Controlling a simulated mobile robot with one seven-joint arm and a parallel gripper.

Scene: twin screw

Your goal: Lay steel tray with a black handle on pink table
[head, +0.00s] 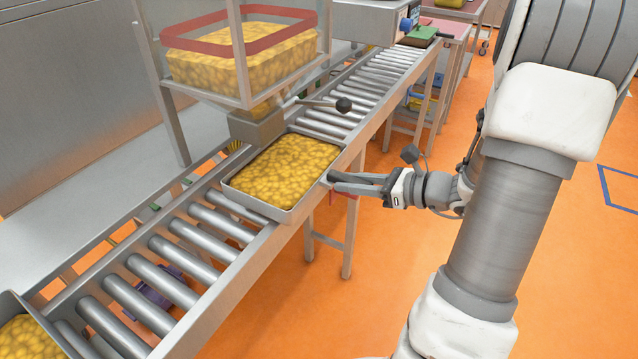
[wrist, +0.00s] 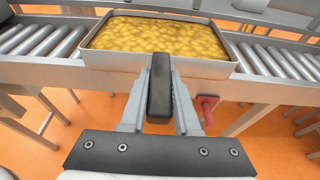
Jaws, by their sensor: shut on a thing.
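The steel tray (head: 252,204) sits on the roller conveyor, filled with yellow lumpy pieces. It also shows in the wrist view (wrist: 105,57). Its black handle (wrist: 160,90) sticks out from the near side, between my fingers. My gripper (head: 338,182) is shut on the handle at the conveyor's right edge. The tray looks level and at roller height; I cannot tell whether it touches the rollers. The pink table (head: 455,29) stands beyond, at the upper right, partly covered by other items.
A framed hopper (head: 240,62) full of yellow pieces stands over the conveyor, with a black-knobbed lever (head: 342,105) close behind the tray. A red handle (wrist: 207,108) hangs below the conveyor edge. Another filled tray (head: 28,336) is at lower left. Orange floor at right is open.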

